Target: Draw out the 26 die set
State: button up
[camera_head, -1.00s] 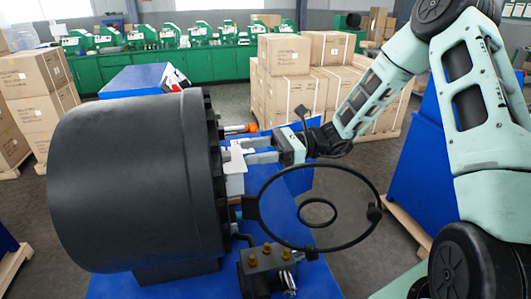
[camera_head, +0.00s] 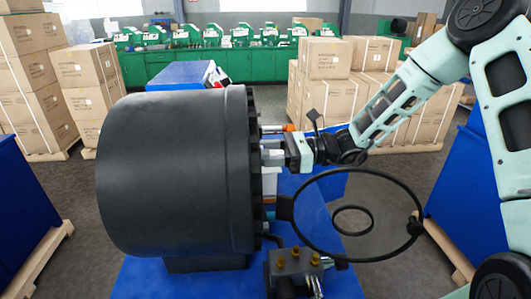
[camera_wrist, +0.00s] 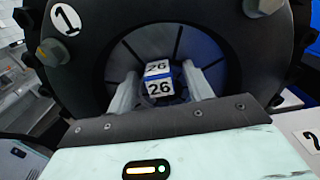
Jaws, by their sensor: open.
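The crimper (camera_head: 170,175) is a large dark drum on a blue stand; its open face shows in the wrist view (camera_wrist: 95,75) with a white "1" disc on its upper left. The 26 die set (camera_wrist: 159,84) sits inside the round central opening, with white faces marked "26" and a blue band. My gripper (camera_wrist: 160,88) is open, with one finger on either side of the die set. I cannot tell whether the fingers touch it. In the head view my gripper (camera_head: 275,157) reaches the drum's face from the right, and the die set is hidden.
A black ring-shaped part (camera_head: 360,252) and a metal valve block (camera_head: 297,265) stand below my arm. An orange-tipped bolt (camera_head: 288,128) sticks out near my gripper. In the wrist view a "2" label (camera_wrist: 312,138) shows at right. Stacked boxes (camera_head: 325,90) stand behind.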

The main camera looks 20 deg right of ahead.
jog(key=shift+c, duration=0.3)
grip_shut()
jog(key=shift+r, duration=0.15)
jog(key=s+d+p, duration=0.1)
jog(key=d+p, duration=0.2)
jog(key=d, duration=0.6)
jog(key=shift+s, duration=0.4)
dwell(0.9)
jog(key=shift+d, duration=0.1)
